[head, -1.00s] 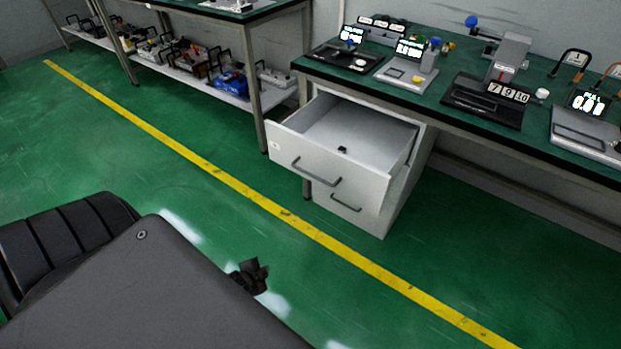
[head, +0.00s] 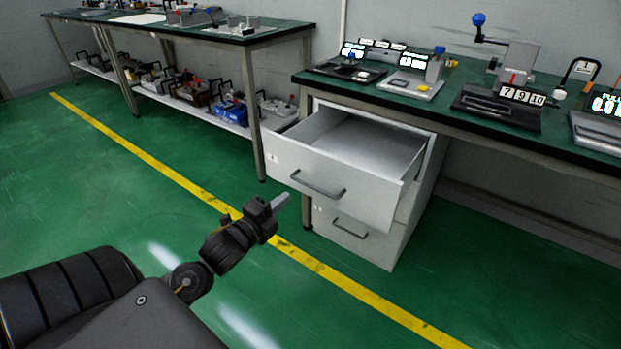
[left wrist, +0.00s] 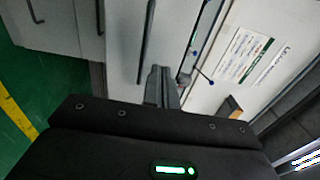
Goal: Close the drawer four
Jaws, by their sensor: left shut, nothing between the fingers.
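The pulled-out upper drawer (head: 380,202) is light grey with a dark bar handle, in a cabinet under the bench; its visible interior looks empty. Below it, a lower drawer (head: 350,238) with a similar handle sits shut. No number is readable on either. My left gripper (head: 281,202) is shut and empty, in front of and left of the upper drawer's front, apparently apart from it. In the left wrist view, the shut fingers (left wrist: 161,86) point at pale panels with dark bar handles (left wrist: 147,38); contact cannot be told. My right gripper is not in view.
A green-topped bench (head: 450,118) above the cabinet carries several instruments. Another bench (head: 240,36) stands to the left, with a lower shelf of equipment. The green floor in front of the cabinet is clear, with a yellow line (head: 340,280) across it.

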